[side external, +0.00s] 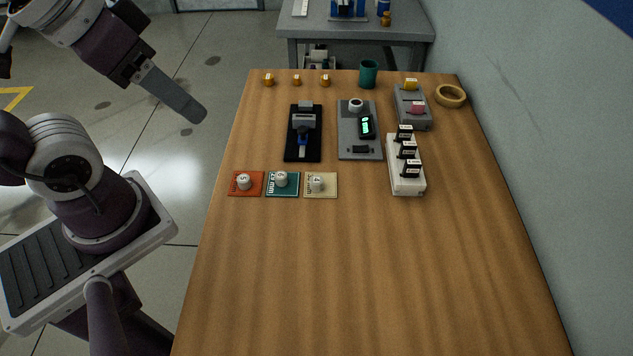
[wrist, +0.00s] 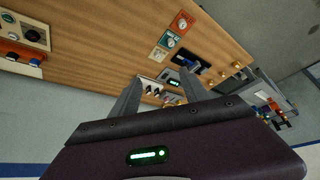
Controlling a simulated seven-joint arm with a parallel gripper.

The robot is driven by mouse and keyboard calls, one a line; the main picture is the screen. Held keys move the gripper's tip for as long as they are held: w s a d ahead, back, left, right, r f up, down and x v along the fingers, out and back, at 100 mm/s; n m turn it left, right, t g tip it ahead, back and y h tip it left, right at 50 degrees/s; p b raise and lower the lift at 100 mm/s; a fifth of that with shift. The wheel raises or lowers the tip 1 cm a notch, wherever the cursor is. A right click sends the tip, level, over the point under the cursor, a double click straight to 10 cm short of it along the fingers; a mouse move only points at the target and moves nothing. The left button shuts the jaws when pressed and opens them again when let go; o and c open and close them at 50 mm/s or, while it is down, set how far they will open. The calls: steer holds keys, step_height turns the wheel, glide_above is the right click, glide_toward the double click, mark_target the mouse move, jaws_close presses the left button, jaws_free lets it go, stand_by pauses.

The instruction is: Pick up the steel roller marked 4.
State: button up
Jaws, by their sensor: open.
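Three small pale steel rollers stand upright in a row: one (side external: 243,183) on an orange card (side external: 234,190), one (side external: 281,180) on a teal card (side external: 293,191), and one (side external: 317,185) on a tan card (side external: 331,190). Each has a mark on top, too small to read, so I cannot tell which is 4. My gripper (side external: 190,108) is high at the left, beyond the table's left edge, apart from all rollers. In the wrist view my gripper (wrist: 160,76) has its two fingers spread, with nothing between them. The orange card (wrist: 182,22) also shows there.
Behind the cards are a black fixture (side external: 292,145) and a grey plate (side external: 365,154) with a display. A white block (side external: 408,187) holds black labelled pieces. Several small orange pieces, a green cup (side external: 369,73) and a tan ring (side external: 451,96) stand farther back.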

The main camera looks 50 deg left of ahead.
steer(key=w+d+f+n+g+h, duration=0.2)
steer(key=w+f+n+g+h, duration=0.3)
steer(key=w, duration=0.5)
steer(key=n+h, duration=0.7)
steer(key=n, duration=0.4)
glide_above(309, 183)
steer(key=s+a, duration=0.3)
step_height(309, 183, down, 17)
steer(key=f+n+t, duration=0.1)
steer(key=f, duration=0.1)
steer(key=a+f+n+t, duration=0.1)
steer(key=f+n, duration=0.1)
steer(key=f, duration=0.1)
steer(key=w+a+f+n+t+h, duration=0.1)
steer(key=f, duration=0.1)
steer(key=shift+a+f+n, duration=0.1)
steer(key=shift+f+n, duration=0.15)
steer(key=shift+n, duration=0.05)
steer(key=x, duration=0.6)
steer(key=shift+w+f, duration=0.25)
steer(key=shift+f, duration=0.15)
steer(key=shift+w+d+f, duration=0.1)
steer(key=shift+d+f, duration=0.05)
steer(key=shift+d, duration=0.1)
jaws_close()
